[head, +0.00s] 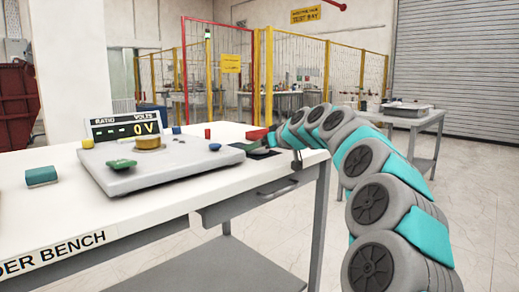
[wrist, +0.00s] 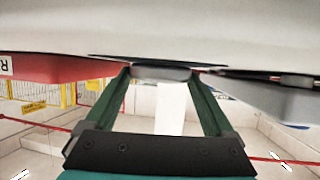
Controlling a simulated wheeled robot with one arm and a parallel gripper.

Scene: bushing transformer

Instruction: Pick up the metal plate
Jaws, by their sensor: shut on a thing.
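My gripper (head: 262,148) is low at the right end of the white workbench, partly covered by my own arm in the head view. In the wrist view, my gripper's two green fingers (wrist: 160,76) reach up the picture and are shut on a flat grey piece. This piece looks like the metal plate (wrist: 160,73), seen edge-on between the fingertips. Whether it touches the bench top is hard to tell. In the head view I cannot make out the plate.
The white workbench (head: 60,210) bears a grey test unit (head: 165,165) with coloured knobs and a ratio display (head: 123,127). A red item (head: 257,134) is close to my gripper. Another table (head: 425,120) stands behind at right.

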